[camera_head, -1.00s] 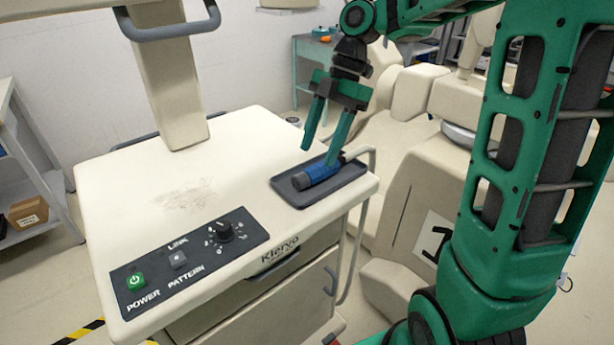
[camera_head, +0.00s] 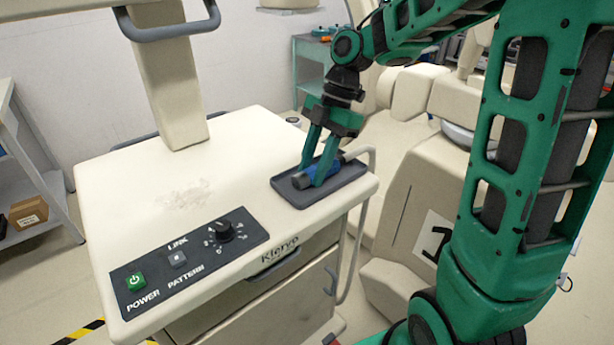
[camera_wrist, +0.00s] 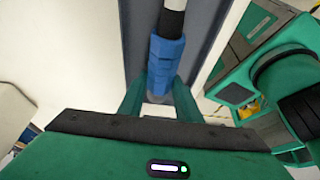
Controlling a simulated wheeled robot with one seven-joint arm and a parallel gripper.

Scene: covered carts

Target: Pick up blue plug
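The blue plug (camera_head: 308,174) lies on its side in a dark grey tray (camera_head: 344,183) on the cart's right corner. It has a blue body and a dark end. In the wrist view, the blue plug (camera_wrist: 166,66) runs up and away, with a black and a pale section beyond the blue body. My gripper (camera_head: 311,175) points down into the tray with its two green fingers straddling the plug. In the wrist view, the fingers (camera_wrist: 162,88) lie close along both sides of the plug's near end. Whether they press on it is not clear.
The cream cart top (camera_head: 130,190) has a control panel (camera_head: 190,262) with a green button and a knob at the front. A post with a handle (camera_head: 170,80) rises at the back. A grey rail (camera_head: 352,235) runs beside the tray.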

